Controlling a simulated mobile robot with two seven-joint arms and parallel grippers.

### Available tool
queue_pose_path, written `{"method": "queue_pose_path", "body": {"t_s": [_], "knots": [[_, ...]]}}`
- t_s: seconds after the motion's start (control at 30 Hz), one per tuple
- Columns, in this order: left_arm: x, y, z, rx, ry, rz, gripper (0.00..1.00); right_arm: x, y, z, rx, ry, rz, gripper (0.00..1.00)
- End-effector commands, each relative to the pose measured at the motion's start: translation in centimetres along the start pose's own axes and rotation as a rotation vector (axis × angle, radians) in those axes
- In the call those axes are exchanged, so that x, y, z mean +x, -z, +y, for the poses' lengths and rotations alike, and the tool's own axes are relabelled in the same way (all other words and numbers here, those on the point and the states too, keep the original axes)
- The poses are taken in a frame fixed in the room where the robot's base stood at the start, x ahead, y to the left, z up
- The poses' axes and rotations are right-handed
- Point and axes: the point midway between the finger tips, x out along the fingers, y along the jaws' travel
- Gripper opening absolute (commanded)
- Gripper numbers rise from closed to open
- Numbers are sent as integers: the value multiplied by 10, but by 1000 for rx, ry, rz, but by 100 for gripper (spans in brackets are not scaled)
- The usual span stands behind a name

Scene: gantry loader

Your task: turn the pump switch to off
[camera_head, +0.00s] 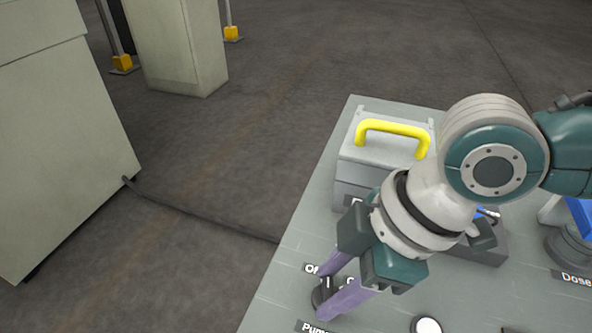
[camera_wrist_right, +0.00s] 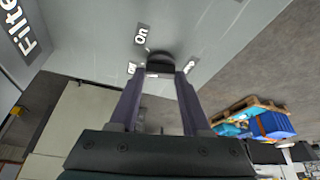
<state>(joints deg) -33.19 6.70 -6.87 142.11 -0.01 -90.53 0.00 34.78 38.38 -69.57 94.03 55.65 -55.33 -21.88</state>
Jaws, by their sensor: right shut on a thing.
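The pump switch is a dark round knob (camera_head: 318,297) on the grey panel (camera_head: 275,303). A label starting "Of" (camera_head: 311,268) stands behind it, and a "Pump" label (camera_head: 316,327) lies in front, cut by the frame edge. My right gripper (camera_head: 323,292) has its two purple fingers down, one on each side of the knob, shut on it. In the right wrist view the knob (camera_wrist_right: 159,63) sits between the fingertips, with an "On" label (camera_wrist_right: 141,34) close by. The fingers hide part of the knob, so I cannot tell its setting. My left gripper is out of view.
A grey box with a yellow handle (camera_head: 393,132) stands on the panel behind my right arm. A white round button (camera_head: 426,325) is at the front edge. A "Dose" label (camera_head: 575,278) is at the right. A cable (camera_head: 200,213) runs over the floor to a cabinet (camera_head: 60,130).

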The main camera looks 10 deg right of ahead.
Motion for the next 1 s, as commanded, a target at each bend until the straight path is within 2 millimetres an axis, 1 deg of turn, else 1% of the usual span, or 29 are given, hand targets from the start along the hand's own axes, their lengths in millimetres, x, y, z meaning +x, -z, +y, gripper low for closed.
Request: {"method": "queue_pose_path", "body": {"t_s": [0.2, 0.43, 1.0], "knots": [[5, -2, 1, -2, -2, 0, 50, 1, 0, 2, -132, 53, 0, 0], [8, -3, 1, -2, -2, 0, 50, 1, 0, 2, -218, 88, -1, 0], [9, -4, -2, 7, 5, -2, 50, 0, 0, 1, -253, 103, -2, 0]]}}
